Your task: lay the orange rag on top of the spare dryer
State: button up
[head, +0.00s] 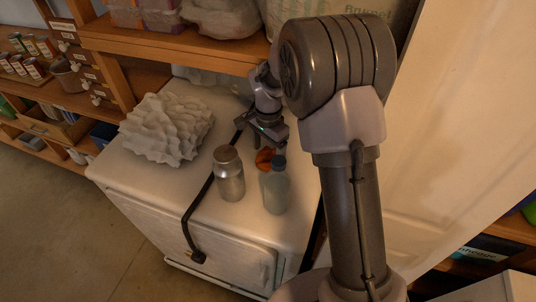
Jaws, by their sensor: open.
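A white dryer-like appliance (150,186) stands in the middle, its top carrying several things and its door (228,250) facing front. A small orange patch (265,157), which looks like the orange rag, shows on the top behind a bottle. It is partly hidden by the bottle and my gripper, and its full shape cannot be seen. My gripper (268,136) is open, pointing down just above and behind the orange patch. I cannot tell whether it touches the rag. Nothing is visible between the fingers.
A lumpy grey-white piece (166,128) covers the top's left. A black cord (199,207) crosses the top. A wooden shelf (165,43) overhangs the back.

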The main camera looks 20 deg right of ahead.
aim_at(268, 158)
jog(key=s+a+r+n+t+p, duration=0.1)
jog(key=s+r, duration=0.3)
jog(key=r, duration=0.6)
jog(key=s+r+n+t+p, duration=0.1)
jog(key=s+r, duration=0.3)
jog(key=r, duration=0.5)
jog(key=s+a+r+n+t+y, duration=0.1)
jog(key=s+r+n, duration=0.1)
jog(key=s, duration=0.7)
jog(key=s+a+r+n+t, duration=0.1)
jog(key=s+a+n+t, duration=0.1)
jog(key=s, duration=0.7)
jog(key=shift+s+r+n+t+y, duration=0.15)
jog(key=shift+r+n+t+y, duration=0.2)
jog(key=shift+n, duration=0.45)
